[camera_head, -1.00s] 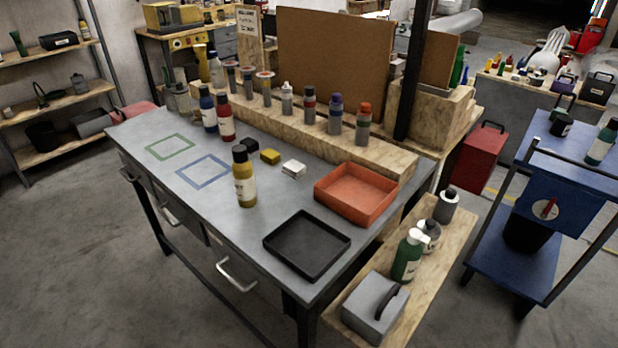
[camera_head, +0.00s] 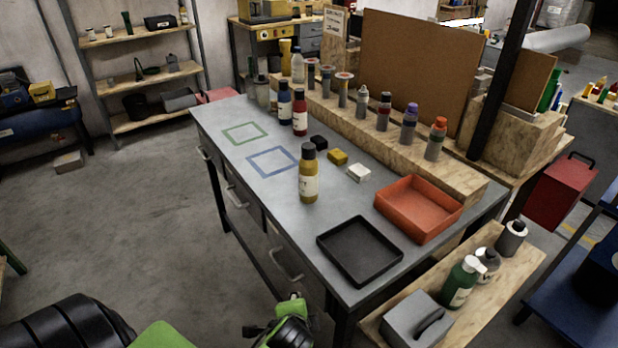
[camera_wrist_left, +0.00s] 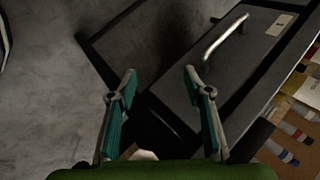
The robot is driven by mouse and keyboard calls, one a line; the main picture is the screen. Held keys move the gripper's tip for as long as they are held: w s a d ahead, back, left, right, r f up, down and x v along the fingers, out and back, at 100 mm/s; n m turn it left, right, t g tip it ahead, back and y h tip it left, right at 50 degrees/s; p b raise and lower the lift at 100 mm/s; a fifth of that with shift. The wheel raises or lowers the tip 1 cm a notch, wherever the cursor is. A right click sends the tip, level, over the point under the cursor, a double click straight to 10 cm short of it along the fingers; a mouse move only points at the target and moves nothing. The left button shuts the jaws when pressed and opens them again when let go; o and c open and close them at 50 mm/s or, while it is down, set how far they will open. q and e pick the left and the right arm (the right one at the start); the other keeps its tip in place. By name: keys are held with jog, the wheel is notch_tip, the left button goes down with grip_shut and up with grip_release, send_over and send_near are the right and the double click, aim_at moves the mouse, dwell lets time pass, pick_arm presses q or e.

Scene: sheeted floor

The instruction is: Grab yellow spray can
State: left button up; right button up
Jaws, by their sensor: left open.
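The yellow spray can (camera_head: 309,183), with a dark cap and a pale label, stands upright on the grey workbench (camera_head: 290,222), left of the black tray. My left gripper (camera_head: 284,322) is low at the bottom edge of the head view, in front of the bench and below its top, well apart from the can. In the left wrist view the gripper (camera_wrist_left: 160,80) has its two teal-padded fingers spread with nothing between them. That view shows the floor and a drawer front with a metal handle (camera_wrist_left: 225,36); the can is not in it. My right gripper is not in view.
A black tray (camera_head: 360,275) and an orange bin (camera_head: 437,232) lie right of the can. Small yellow (camera_head: 338,157), black and white blocks lie behind it. Blue (camera_head: 285,100) and red (camera_head: 300,115) bottles stand farther back. The bench's front left is clear.

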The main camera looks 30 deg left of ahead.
pick_arm(q)
notch_tip(320, 180, up, 8)
jog(key=w+a+f+m+t+y, duration=0.1)
jog(key=w+a+y, duration=0.1)
jog(key=a, duration=0.1)
jog(key=m+t+y, duration=0.6)
jog(key=m, duration=1.1)
send_near(310, 156)
jog(key=p+x, duration=0.1)
jog(key=x, duration=0.5)
jog(key=shift+w+a+r, duration=0.1)
jog(key=shift+w+r, duration=0.05)
jog(key=shift+w, duration=0.1)
jog(key=shift+f+p+x, duration=0.15)
jog(key=shift+p+x, duration=0.1)
jog(key=shift+x, duration=1.15)
jog(key=shift+f+p+x, duration=0.1)
jog(key=shift+p+x, duration=0.1)
jog(key=shift+x, duration=1.15)
jog(key=shift+s+a+r, duration=0.1)
grip_shut()
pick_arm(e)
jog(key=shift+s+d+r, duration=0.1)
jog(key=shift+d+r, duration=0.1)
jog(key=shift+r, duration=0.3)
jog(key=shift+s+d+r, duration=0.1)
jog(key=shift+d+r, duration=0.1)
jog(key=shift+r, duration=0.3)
